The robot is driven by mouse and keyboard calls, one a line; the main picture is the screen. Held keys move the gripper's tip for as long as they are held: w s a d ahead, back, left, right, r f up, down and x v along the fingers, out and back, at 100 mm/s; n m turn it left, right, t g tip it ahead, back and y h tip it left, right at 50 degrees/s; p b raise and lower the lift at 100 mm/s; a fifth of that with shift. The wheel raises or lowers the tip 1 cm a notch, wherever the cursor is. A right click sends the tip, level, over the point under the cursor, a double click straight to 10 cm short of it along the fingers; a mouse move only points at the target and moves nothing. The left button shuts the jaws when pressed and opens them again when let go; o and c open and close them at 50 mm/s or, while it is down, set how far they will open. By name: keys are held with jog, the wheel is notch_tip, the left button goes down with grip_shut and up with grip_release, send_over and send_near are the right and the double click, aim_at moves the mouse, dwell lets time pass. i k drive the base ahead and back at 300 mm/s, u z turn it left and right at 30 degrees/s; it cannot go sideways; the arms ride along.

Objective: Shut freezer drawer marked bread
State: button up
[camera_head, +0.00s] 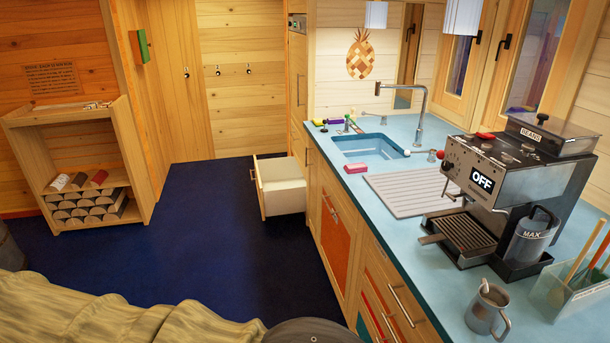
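An open drawer (281,186) with pale inner walls and a wooden front sticks out from the far end of the cabinet row, low above the blue floor. It is pulled out to the left. No mark can be read on it, so I cannot tell whether it is the freezer drawer marked bread. My gripper is not in view.
Blue floor (205,235) lies clear left of the drawer. The counter (410,235) carries a sink, a coffee machine (510,190) and a mug (487,308). Cabinet handles (401,306) stick out along its front. A log shelf (85,165) stands at left.

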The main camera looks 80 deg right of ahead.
aim_at(281, 184)
jog(key=z, duration=1.9)
jog(key=i, duration=3.5)
jog(key=z, duration=0.95)
